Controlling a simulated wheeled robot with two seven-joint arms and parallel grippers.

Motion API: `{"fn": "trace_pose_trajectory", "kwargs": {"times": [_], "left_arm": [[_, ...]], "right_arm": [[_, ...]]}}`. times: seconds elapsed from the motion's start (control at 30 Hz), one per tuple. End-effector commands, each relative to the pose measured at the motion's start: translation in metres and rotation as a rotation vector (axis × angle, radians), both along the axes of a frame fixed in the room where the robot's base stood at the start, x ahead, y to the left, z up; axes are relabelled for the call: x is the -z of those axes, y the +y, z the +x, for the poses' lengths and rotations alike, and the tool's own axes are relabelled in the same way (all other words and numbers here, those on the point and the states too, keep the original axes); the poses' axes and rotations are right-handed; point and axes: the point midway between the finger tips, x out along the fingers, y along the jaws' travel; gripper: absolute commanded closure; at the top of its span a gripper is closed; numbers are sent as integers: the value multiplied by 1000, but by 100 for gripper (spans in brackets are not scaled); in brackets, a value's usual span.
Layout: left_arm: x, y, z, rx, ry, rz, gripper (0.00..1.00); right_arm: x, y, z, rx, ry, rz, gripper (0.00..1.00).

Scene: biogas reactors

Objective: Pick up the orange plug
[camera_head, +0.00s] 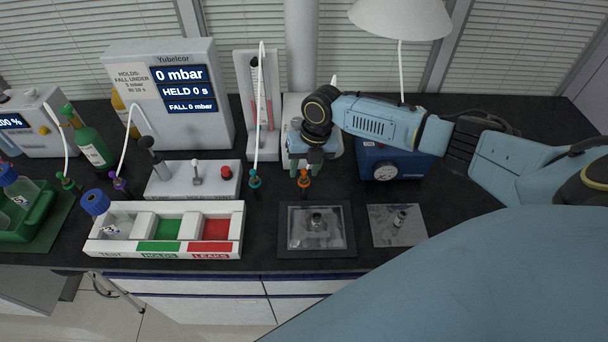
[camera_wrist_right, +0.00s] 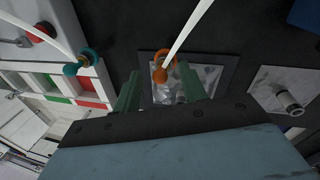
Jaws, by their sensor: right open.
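The orange plug (camera_head: 304,179) stands upright on the dark bench, just in front of my right gripper (camera_head: 305,168). A thin white tube runs to it. In the right wrist view the orange plug (camera_wrist_right: 163,56) shows between and slightly beyond the green fingertips of my right gripper (camera_wrist_right: 159,72). The fingers are apart, with no visible contact on the plug. The gripper points down with its wrist above and behind the plug in the head view. My left gripper is not in view.
A teal plug (camera_head: 255,180) with its tube stands left of the orange plug. A dark-framed tray (camera_head: 345,245) lies in front, a metal plate (camera_head: 418,238) right of it. The white sorting rack (camera_head: 100,248) is at front left. A blue device (camera_head: 405,172) stands behind right.

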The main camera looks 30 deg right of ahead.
Motion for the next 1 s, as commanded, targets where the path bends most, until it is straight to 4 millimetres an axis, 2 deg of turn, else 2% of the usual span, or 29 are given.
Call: {"fn": "trace_pose_trajectory", "kwargs": {"times": [0.07,0.3,0.4,0.77,0.87,1.0], "left_arm": [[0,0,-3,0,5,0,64],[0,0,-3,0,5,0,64],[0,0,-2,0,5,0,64],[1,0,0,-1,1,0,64],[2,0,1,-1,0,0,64],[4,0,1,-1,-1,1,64]], "right_arm": [[0,0,0,0,0,0,58],[0,0,0,0,1,0,90],[0,0,0,0,1,-1,100],[-5,0,0,-1,-1,0,100],[-18,-1,1,-1,-3,0,100],[-46,-1,1,-1,-5,-1,100]]}}
